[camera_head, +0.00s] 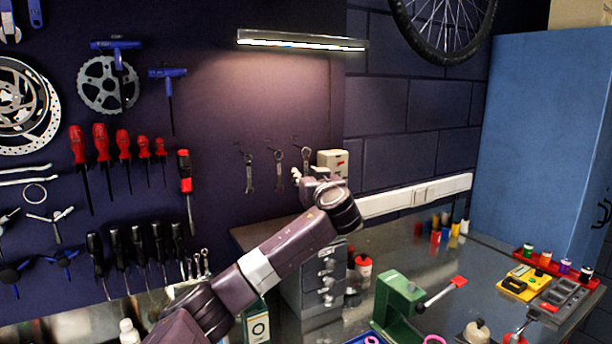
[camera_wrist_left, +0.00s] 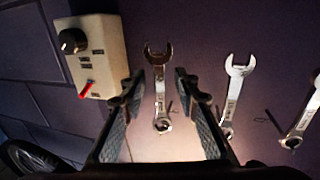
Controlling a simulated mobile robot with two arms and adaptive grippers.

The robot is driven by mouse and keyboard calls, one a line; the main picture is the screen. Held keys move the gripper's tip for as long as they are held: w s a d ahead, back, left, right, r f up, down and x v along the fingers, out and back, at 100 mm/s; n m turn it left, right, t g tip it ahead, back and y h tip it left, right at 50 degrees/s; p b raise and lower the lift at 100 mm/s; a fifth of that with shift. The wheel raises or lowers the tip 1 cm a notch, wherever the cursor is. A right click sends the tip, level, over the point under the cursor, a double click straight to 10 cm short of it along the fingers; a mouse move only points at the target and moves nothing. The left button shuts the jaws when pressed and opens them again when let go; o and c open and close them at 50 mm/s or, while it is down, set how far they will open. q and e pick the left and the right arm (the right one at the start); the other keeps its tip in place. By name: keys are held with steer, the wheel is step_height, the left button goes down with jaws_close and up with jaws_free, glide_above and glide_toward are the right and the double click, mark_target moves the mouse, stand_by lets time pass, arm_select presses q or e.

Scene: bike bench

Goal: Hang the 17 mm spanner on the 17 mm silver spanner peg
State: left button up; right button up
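Three silver spanners hang in a row on the dark tool wall: a left one (camera_head: 249,172), a middle one (camera_head: 279,170) and a right one (camera_head: 306,155). My left gripper (camera_head: 297,175) is at the right one, partly hidden by my arm in the head view. In the left wrist view, which looks upside down, the open fingers (camera_wrist_left: 158,85) stand on either side of this spanner (camera_wrist_left: 160,85), with gaps showing. Its ring end is at the wall, but its peg seat is unclear. Size marks are unreadable, so I cannot tell which is 17 mm. My right gripper is out of view.
A cream box with a knob (camera_wrist_left: 97,55) is on the wall close beside the left gripper. Screwdrivers (camera_head: 124,145) hang further left.

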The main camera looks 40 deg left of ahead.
arm_select(q)
step_height(320, 180, up, 10)
stand_by(0.4)
